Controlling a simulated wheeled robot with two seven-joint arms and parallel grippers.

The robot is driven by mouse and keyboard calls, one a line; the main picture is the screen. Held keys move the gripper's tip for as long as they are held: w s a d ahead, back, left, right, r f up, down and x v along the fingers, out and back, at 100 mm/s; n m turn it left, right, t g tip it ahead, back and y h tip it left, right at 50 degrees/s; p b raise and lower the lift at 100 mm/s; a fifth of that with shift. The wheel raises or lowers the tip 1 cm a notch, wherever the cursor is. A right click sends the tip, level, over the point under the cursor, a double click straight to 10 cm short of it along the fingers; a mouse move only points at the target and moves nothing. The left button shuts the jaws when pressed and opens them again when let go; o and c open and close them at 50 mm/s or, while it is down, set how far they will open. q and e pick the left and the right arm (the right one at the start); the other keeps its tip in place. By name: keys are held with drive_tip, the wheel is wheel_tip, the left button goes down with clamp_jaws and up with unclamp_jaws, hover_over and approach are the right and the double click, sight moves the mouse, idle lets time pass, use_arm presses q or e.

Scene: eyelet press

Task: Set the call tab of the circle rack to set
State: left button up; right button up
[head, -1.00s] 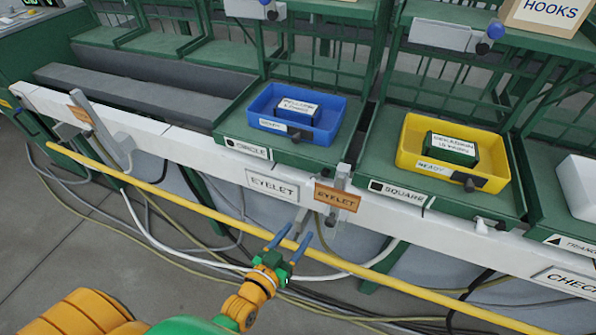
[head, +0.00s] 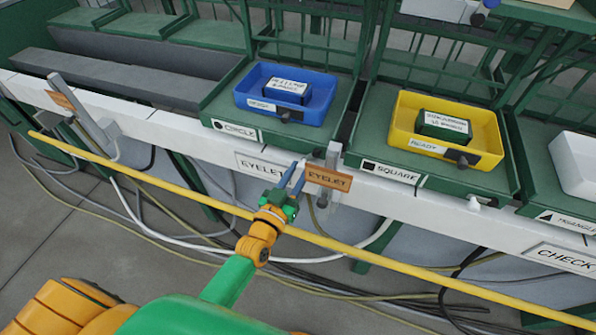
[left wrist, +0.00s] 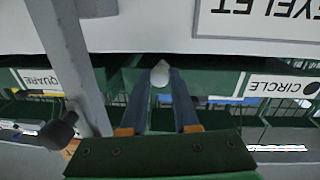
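A small white rounded tab (left wrist: 160,73) shows between my left fingertips in the left wrist view. In the head view it is mostly hidden, with a pale bit by the fingertips. My left gripper (head: 293,176) is at the rail's front, right of the CIRCLE label. Its blue fingers are apart, one on each side of the tab (left wrist: 158,88); whether they touch it I cannot tell. My right gripper is not in view.
A grey post (head: 331,172) with an orange EYELET sign (head: 328,179) stands just right of my left gripper. A yellow bar (head: 180,190) runs along the rail's front. The square rack's yellow tray (head: 402,125) and white tab (head: 474,203) are further right. Cables lie on the floor.

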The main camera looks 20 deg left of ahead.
use_arm(q)
clamp_jaws()
drive_tip(key=shift+d+f+n, duration=0.2)
drive_tip(key=shift+f+n, duration=0.05)
drive_tip(key=shift+n, duration=0.25)
drive_tip(key=shift+d+n, duration=0.15)
drive_tip(key=shift+n, duration=0.45)
drive_tip(key=o, duration=0.8)
unclamp_jaws()
